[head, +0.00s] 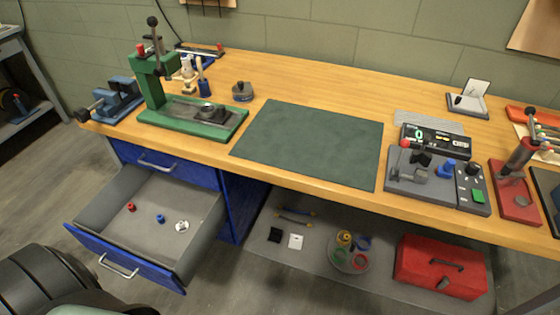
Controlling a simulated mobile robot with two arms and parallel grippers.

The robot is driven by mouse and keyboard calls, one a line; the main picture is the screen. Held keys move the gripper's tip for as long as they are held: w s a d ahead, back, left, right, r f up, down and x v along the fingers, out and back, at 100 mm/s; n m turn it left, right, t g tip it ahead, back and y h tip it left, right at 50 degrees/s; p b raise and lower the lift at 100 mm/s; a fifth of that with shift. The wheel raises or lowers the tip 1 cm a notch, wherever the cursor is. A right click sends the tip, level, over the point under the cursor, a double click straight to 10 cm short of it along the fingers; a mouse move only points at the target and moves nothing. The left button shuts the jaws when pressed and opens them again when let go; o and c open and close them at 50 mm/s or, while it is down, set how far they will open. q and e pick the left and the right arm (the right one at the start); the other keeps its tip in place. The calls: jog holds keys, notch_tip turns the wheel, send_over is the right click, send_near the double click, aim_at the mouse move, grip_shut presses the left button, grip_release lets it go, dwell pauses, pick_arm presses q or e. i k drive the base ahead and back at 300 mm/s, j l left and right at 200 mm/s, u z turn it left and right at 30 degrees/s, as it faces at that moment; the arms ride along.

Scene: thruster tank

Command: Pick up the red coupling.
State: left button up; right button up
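A small red piece (131,207), which looks like the red coupling, lies on the floor of the open drawer (134,230), towards its left side. A small blue piece (160,218) and a round silver piece (182,226) lie to its right, apart from it. The drawer is pulled out from the blue cabinet (240,205) under the left of the bench. Neither of my grippers is in view.
A green press (160,85) and a blue vise (112,100) stand on the bench (330,88) above the drawer. A green mat (312,142) lies bare mid-bench. A grey test unit (435,178) stands right. A red toolbox (440,268) sits on the lower shelf.

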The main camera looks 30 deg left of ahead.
aim_at(131, 206)
jog(key=u, duration=2.15)
jog(key=i+j+u, duration=0.15)
jog(key=i+j, duration=0.3)
jog(key=j, duration=0.15)
